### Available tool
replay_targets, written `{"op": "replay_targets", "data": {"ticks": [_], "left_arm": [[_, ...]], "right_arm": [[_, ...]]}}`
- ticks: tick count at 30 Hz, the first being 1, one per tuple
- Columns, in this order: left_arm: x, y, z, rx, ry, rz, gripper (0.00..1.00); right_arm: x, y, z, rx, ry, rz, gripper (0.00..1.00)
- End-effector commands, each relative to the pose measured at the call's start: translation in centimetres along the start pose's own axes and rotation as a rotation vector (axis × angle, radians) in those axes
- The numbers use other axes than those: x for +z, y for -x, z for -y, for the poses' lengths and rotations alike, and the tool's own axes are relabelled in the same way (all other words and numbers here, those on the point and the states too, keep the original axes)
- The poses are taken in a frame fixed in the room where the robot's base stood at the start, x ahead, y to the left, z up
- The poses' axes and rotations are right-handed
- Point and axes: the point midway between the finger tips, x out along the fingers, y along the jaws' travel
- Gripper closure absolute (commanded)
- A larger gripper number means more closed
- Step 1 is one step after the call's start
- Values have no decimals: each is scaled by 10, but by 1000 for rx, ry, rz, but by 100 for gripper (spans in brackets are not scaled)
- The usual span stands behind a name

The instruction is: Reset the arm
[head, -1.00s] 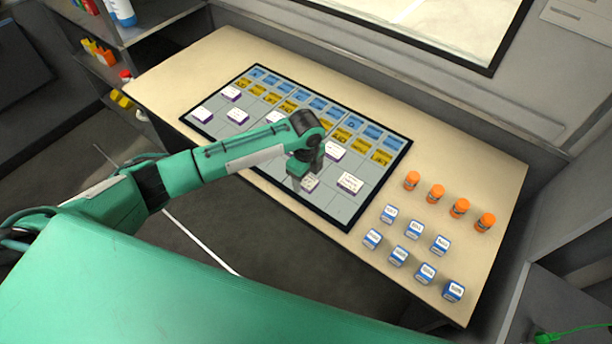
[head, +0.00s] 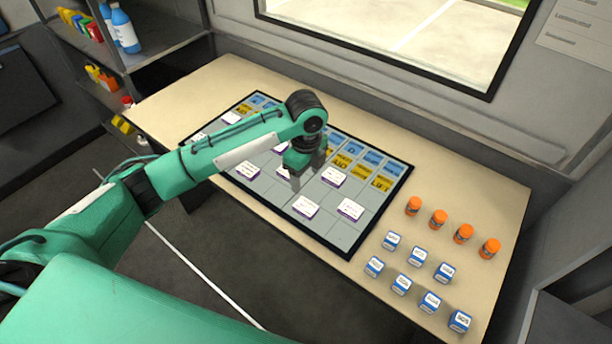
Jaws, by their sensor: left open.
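My left arm is green and reaches in from the left in the head view. My left gripper (head: 296,180) is open and empty, and hangs fingers-down above the grey board (head: 340,238) on the table. A white box with purple edges (head: 306,207) lies on the board just below and in front of the gripper, apart from it. Other such boxes lie at the right (head: 350,209) and behind right (head: 333,177). The forearm hides part of the board. My right gripper is not in view.
The beige table (head: 470,193) also holds orange bottles (head: 463,234) in a row and several blue-and-white boxes (head: 402,284) at the right. A shelf with blue bottles (head: 124,32) stands at the back left. A window and wall close off the back.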

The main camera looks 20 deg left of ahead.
Motion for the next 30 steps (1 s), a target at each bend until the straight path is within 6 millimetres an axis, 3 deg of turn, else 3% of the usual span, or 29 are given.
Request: {"op": "replay_targets", "data": {"ticks": [8,13,21,30], "left_arm": [[-1,-1,0,0,0,-1,37],[-18,-14,-9,-17,32,-28,37],[-72,-51,-47,-94,240,-144,37],[-104,-74,-98,-164,594,-270,37]], "right_arm": [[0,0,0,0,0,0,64],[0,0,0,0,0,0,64],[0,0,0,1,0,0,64],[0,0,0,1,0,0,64]]}}
